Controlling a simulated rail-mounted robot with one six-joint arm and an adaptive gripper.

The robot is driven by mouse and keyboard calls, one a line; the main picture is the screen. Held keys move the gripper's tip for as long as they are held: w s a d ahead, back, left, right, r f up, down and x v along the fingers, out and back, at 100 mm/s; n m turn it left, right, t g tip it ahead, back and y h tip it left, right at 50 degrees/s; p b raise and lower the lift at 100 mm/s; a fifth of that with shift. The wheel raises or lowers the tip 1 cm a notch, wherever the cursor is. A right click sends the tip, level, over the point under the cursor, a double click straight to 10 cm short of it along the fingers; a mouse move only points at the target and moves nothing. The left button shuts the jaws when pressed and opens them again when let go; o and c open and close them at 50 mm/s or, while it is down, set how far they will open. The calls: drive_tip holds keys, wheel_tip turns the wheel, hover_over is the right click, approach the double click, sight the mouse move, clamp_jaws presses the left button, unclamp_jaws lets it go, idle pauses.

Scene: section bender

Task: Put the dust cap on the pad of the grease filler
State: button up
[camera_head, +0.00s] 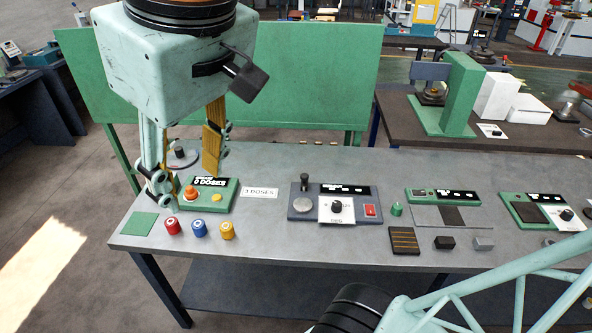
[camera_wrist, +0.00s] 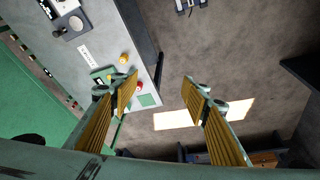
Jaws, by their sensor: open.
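A green unit (camera_head: 226,205) with a dark label reading "3 DOSES" stands at the left of the bench, likely the grease filler. It bears an orange knob (camera_head: 190,193) and a yellow piece (camera_head: 216,196). A red cap-like cylinder (camera_head: 172,227), a blue one (camera_head: 199,229) and a yellow one (camera_head: 227,230) stand upright in front of it. I cannot tell which thing is the dust cap. A flat green square (camera_head: 139,224) lies at the bench's left corner. My gripper (camera_head: 188,180) is open and empty above the unit's area; its spread fingers (camera_wrist: 160,87) also show in the wrist view.
A "3 DOSES" card (camera_head: 259,192) lies right of the unit. A grey unit (camera_head: 301,214) with a knob, a small green cone (camera_head: 396,209) and further units stand to the right. A green panel (camera_head: 300,80) rises behind.

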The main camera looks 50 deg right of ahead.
drive_tip(key=s+f+m, duration=0.1)
drive_tip(key=s, duration=0.5)
drive_tip(key=shift+a+f, duration=0.3)
drive_tip(key=shift+a, duration=0.15)
drive_tip(key=shift+w, duration=0.1)
wheel_tip(320, 180, down, 9)
drive_tip(key=b, duration=0.9)
drive_tip(key=shift+r, duration=0.15)
idle(0.7)
